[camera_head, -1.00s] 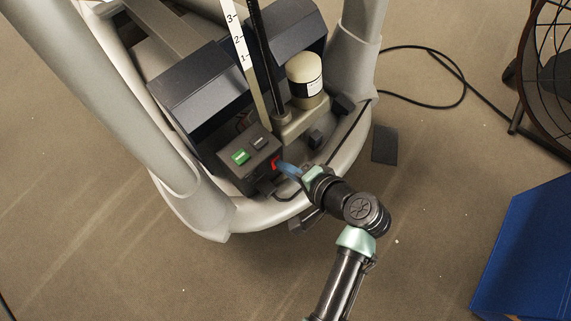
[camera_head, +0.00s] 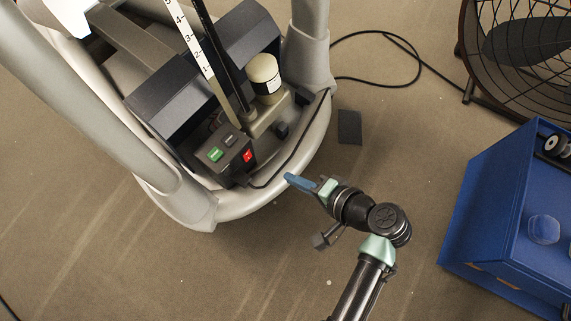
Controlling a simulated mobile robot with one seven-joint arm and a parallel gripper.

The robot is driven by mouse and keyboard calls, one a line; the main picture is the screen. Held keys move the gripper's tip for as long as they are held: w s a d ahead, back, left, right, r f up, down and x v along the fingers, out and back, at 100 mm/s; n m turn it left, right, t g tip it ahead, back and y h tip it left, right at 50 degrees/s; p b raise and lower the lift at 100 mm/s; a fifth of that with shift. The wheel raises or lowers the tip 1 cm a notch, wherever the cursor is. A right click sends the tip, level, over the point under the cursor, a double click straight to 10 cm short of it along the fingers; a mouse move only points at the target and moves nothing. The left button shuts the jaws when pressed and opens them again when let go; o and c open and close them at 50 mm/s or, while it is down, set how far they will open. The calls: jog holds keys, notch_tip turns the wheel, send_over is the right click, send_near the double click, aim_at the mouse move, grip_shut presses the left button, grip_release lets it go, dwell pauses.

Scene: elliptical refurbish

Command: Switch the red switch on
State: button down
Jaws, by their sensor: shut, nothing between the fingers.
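The red switch (camera_head: 248,156) sits on the right-hand face of a dark control box at the front of the elliptical machine. It looks lit bright red, with a small light mark on it. My gripper (camera_head: 289,178) has blue fingers that are shut with nothing between them. It is to the right of and slightly below the switch, apart from it, with its tips pointing left toward the machine's front rim. Nothing hides the switch.
The dark control box (camera_head: 226,160) also carries a green button (camera_head: 215,155) and a dark button (camera_head: 231,140) on top. The machine's pale curved frame (camera_head: 262,199) runs below the box. A blue box (camera_head: 480,215) and a wire-cage fan (camera_head: 520,50) stand at right. Floor around my gripper is clear.

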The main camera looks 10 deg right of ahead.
jog(key=shift+s, duration=0.1)
dwell(0.4)
jog(key=shift+t+y, duration=0.8)
jog(key=shift+s+d+f+p, duration=0.2)
jog(key=shift+f+p, duration=0.05)
jog(key=shift+f, duration=0.45)
jog(key=shift+s+d+f+p, duration=0.2)
jog(key=shift+f+p, duration=0.1)
jog(key=shift+f, duration=0.35)
jog(key=shift+s+d+f+p, duration=0.15)
jog(key=shift+d+f+p, duration=0.1)
jog(key=shift+f, duration=0.45)
jog(key=shift+a, duration=0.1)
jog(key=b, duration=0.6)
send_near(249, 159)
jog(key=x, duration=0.5)
jog(key=shift+f, duration=0.45)
jog(key=shift+w+a, duration=0.45)
jog(key=shift+w, duration=0.1)
jog(key=shift+b, duration=0.3)
